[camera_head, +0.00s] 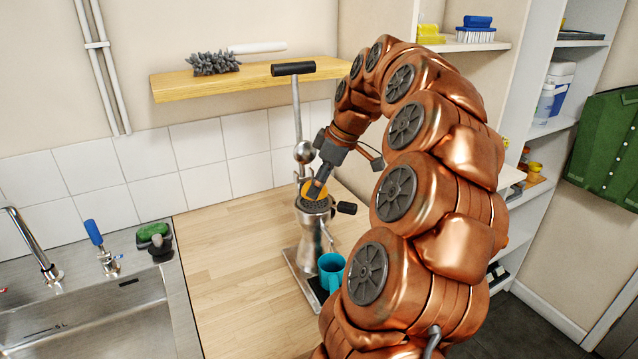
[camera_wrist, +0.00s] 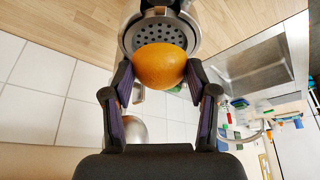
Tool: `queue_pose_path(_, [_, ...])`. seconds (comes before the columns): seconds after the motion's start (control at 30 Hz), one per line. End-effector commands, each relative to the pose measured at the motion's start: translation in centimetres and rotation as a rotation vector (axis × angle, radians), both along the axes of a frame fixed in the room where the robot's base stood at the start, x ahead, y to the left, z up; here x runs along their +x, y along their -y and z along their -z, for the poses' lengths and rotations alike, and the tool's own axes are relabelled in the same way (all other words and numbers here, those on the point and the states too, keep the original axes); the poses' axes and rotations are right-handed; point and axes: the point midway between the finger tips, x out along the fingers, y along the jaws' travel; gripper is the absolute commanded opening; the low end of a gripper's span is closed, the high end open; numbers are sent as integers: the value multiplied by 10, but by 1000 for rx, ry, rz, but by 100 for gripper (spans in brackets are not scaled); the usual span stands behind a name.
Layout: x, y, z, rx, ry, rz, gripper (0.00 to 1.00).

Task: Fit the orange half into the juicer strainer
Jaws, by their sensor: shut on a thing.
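My gripper (camera_head: 319,184) is shut on the orange half (camera_head: 308,190) and holds it at the juicer's strainer. In the wrist view the orange half (camera_wrist: 160,67) sits between the two fingers (camera_wrist: 160,80), rounded peel facing the camera. The round strainer (camera_wrist: 160,38) with its dark holes shows partly behind the fruit, and the fruit covers its near edge. In the head view the strainer (camera_head: 314,206) is on top of the metal juicer (camera_head: 309,240). I cannot tell whether the orange half touches the strainer. Its cut face is hidden.
A teal cup (camera_head: 331,272) stands at the juicer's base. A sink (camera_head: 90,318) is at left; the wooden counter (camera_head: 225,260) between is clear.

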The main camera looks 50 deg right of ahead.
Motion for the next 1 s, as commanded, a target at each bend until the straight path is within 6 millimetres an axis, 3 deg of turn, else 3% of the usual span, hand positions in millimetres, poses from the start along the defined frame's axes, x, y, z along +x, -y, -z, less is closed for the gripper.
queue_pose_path(1.0, [0,0,10,0,0,0,23])
